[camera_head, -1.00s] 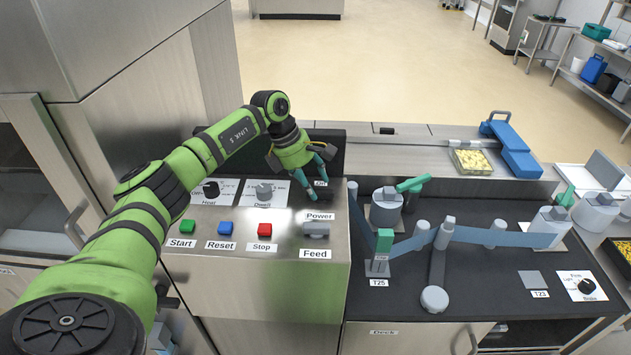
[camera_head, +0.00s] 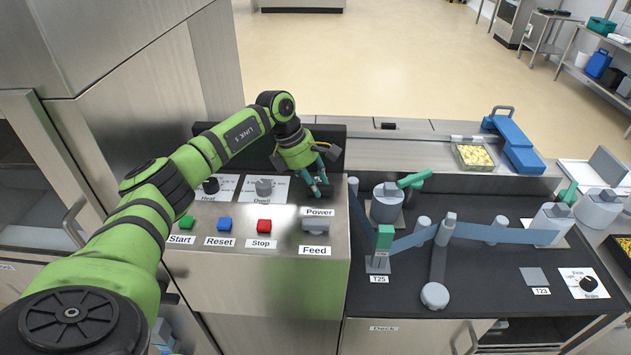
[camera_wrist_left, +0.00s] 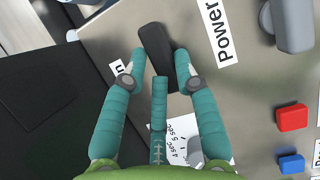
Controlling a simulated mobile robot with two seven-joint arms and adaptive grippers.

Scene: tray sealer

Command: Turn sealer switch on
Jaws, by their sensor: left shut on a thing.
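The sealer switch is a black lever (camera_wrist_left: 154,42) on the steel control panel (camera_head: 260,285), beside the "Power" label (camera_head: 319,212). In the left wrist view it stands between the teal fingertips of my left gripper (camera_wrist_left: 160,62), which is shut on it. In the head view the left gripper (camera_head: 319,187) is at the panel's back right, and its fingers hide the switch. A small label ending in "n" (camera_wrist_left: 118,67) lies beside the left finger in the wrist view. My right gripper is not in view.
Green Start (camera_head: 187,222), blue Reset (camera_head: 224,224) and red Stop (camera_head: 263,226) buttons line the panel's front. Heat (camera_head: 210,186) and Dwell (camera_head: 264,187) knobs sit left of the gripper. A grey Feed switch (camera_head: 316,226) is just in front. The dark deck (camera_head: 400,305) lies right.

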